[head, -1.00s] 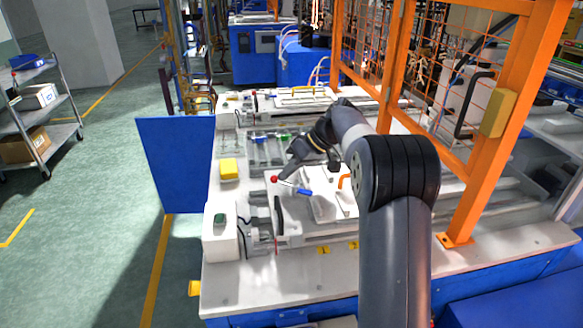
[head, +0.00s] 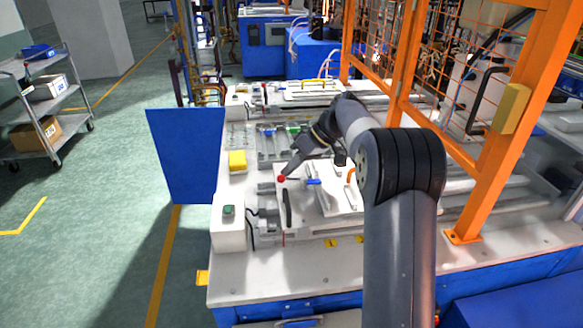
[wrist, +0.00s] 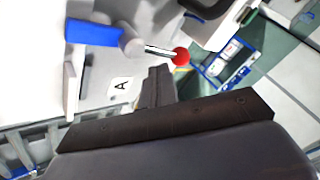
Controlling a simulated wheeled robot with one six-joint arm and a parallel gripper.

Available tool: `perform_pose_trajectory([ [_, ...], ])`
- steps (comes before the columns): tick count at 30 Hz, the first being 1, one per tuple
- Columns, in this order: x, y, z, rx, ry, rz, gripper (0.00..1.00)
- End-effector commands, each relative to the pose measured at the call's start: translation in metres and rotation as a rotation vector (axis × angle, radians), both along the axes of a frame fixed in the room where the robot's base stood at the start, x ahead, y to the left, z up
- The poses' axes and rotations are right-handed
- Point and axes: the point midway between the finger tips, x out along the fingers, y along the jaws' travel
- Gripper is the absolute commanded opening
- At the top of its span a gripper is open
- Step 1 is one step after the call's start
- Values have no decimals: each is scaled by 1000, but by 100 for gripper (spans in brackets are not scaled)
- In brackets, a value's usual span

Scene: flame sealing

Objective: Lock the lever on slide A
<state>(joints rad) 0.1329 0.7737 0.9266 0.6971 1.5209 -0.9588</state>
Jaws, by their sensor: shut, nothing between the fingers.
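The lever has a red ball knob (head: 281,178) on a thin metal rod and a blue part (head: 313,182) at its right end. It lies nearly level in the head view, on the white slide (head: 335,205) of the near station. In the wrist view the red knob (wrist: 180,56), rod and blue part (wrist: 95,32) show above a label with "A" (wrist: 121,86). My gripper (wrist: 157,74) is shut and empty, its tips just below the rod near the knob. In the head view my gripper (head: 286,173) is right at the knob; I cannot tell whether they touch.
A white box with a green button (head: 228,211) stands at the station's left. An orange-framed mesh guard (head: 480,150) rises at right. A yellow block (head: 237,161) lies behind the lever.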

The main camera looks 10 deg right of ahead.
Motion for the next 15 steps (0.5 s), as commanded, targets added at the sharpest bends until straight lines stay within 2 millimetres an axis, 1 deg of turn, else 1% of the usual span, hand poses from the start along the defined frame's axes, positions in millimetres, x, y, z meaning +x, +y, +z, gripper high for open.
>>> perform_pose_trajectory([
  [11, 0, 0, 0, 0, 0, 0, 0],
  [15, 1, -5, 6, -1, -3, -2, 0],
])
